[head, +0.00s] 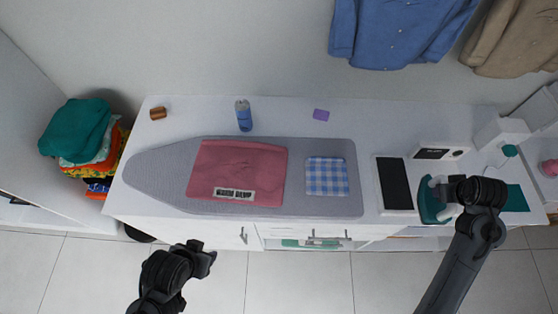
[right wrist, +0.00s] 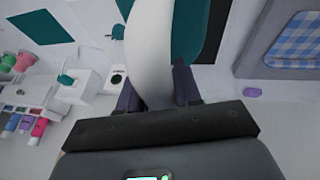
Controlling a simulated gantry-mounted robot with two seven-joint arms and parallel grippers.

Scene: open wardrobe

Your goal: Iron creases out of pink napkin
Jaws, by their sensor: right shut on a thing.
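The pink napkin (head: 245,165) lies flat on the grey ironing board (head: 155,177), with faint creases near its middle and a printed label along its front edge. The iron (head: 428,205) has a teal body and white handle and is at the right end of the counter. My right gripper (head: 455,194) is at the iron. In the right wrist view its fingers (right wrist: 157,92) are closed around the white handle (right wrist: 148,50), with the teal body behind. My left gripper (head: 207,258) hangs in front of the counter, away from the napkin; its opening is unclear.
A blue checked cloth (head: 327,177) lies right of the napkin. A black-and-white iron rest (head: 395,184) stands between board and iron. A blue can (head: 243,115), brown block (head: 158,113) and purple block (head: 321,115) sit behind the board. Folded clothes (head: 75,132) are stacked left; shirts (head: 395,35) hang above.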

